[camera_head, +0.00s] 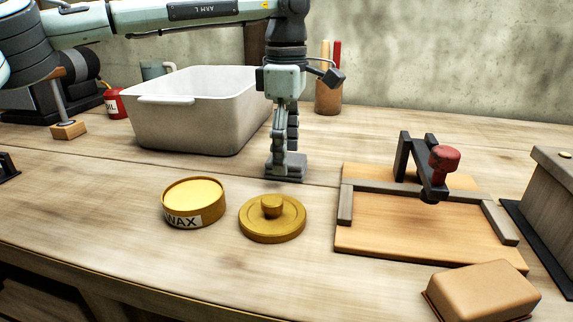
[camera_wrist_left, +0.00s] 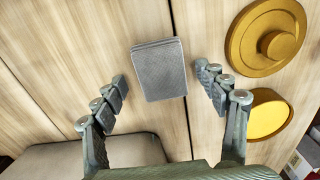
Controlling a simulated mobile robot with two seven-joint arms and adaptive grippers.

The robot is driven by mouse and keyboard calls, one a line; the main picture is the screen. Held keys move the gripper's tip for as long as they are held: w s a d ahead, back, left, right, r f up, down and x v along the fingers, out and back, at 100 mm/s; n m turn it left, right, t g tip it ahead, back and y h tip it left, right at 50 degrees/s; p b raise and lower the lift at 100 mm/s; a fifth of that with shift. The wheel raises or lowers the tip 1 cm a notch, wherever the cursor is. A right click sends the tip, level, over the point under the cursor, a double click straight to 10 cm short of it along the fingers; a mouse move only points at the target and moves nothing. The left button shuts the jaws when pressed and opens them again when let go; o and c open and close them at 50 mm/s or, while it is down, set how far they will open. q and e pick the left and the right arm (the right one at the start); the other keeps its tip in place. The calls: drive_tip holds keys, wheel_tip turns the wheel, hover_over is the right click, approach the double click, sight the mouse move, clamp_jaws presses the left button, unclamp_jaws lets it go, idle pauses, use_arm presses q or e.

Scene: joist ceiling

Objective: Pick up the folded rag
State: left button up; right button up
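The folded rag (camera_head: 298,171) is a small grey, flat rectangular stack lying on the wooden bench. In the left wrist view the rag (camera_wrist_left: 159,69) shows whole, between and slightly beyond the fingertips. My left gripper (camera_head: 286,150) points down just over the rag, and its fingers partly hide it in the head view. In the wrist view the left gripper (camera_wrist_left: 161,76) is open, with a clear gap on each side of the rag. I cannot tell its exact height above the rag. My right gripper is not in view.
A white tub (camera_head: 195,130) stands close at left. A yellow wax tin (camera_head: 194,203) and its round lid (camera_head: 272,222) lie in front. A wooden board with a clamp (camera_head: 420,226) and a tan block (camera_head: 482,290) are at right. A tool cup (camera_head: 328,98) stands behind.

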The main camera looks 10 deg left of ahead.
use_arm(q)
drive_tip(key=c, duration=0.9)
drive_tip(key=shift+r, duration=0.1)
drive_tip(key=shift+r, duration=0.2)
wheel_tip(320, 180, up, 4)
drive_tip(key=shift+f, duration=0.2)
drive_tip(key=s+a+r, duration=0.6)
drive_tip(key=a+r, duration=0.1)
drive_tip(key=a, duration=0.3)
drive_tip(key=shift+s, duration=0.1)
drive_tip(key=o, duration=0.5)
drive_tip(key=c, duration=0.5)
